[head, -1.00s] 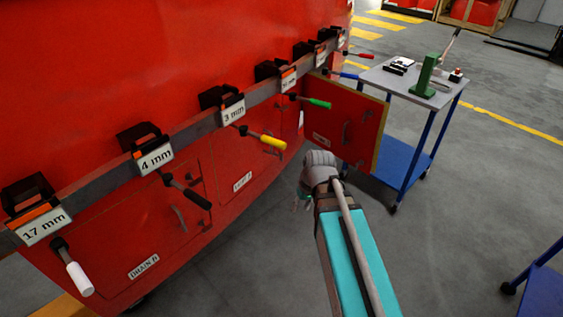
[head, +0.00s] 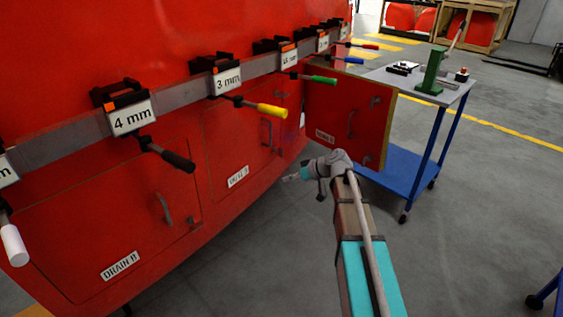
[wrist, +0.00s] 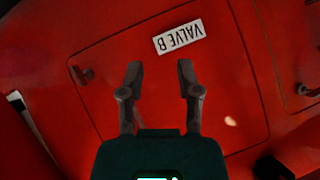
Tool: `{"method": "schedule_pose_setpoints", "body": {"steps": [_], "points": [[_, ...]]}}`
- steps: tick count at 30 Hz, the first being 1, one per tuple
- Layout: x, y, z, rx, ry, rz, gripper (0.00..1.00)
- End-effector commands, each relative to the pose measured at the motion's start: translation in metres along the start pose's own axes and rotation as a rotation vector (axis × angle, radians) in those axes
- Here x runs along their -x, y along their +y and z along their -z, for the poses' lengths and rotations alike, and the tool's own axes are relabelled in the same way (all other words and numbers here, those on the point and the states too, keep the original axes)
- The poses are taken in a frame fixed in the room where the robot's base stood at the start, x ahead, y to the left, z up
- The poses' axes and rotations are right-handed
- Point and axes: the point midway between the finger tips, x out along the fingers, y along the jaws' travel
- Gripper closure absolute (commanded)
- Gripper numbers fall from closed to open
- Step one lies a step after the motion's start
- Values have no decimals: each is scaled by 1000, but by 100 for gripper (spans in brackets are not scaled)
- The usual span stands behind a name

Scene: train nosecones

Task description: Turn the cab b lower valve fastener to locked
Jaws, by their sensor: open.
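The red valve panel (wrist: 165,95) labelled VALVE B (wrist: 180,37) fills the middle of the wrist view, with its label upside down. A small dark fastener (wrist: 87,74) sits at the panel's left edge in that view; I cannot tell whether it is locked. My gripper (wrist: 160,72) is open and empty, its fingers in front of the panel below the label. In the head view my gripper (head: 292,177) is apart from the red body, right of the valve panel (head: 240,142). The fasteners there are too small to read.
An open red door (head: 345,115) stands out beyond my gripper. A blue trolley (head: 400,170) is behind it. Clamps with coloured handles, such as the yellow handle (head: 272,110), stick out from the rail (head: 185,108) above the panels.

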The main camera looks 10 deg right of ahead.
Motion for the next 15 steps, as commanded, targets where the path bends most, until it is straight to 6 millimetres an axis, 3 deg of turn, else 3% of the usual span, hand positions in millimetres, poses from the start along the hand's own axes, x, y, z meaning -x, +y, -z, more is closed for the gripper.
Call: {"method": "schedule_pose_setpoints", "body": {"steps": [1,15], "points": [[-9,17,-3,21,39,4,56],[-20,114,16,224,404,-23,56]]}}
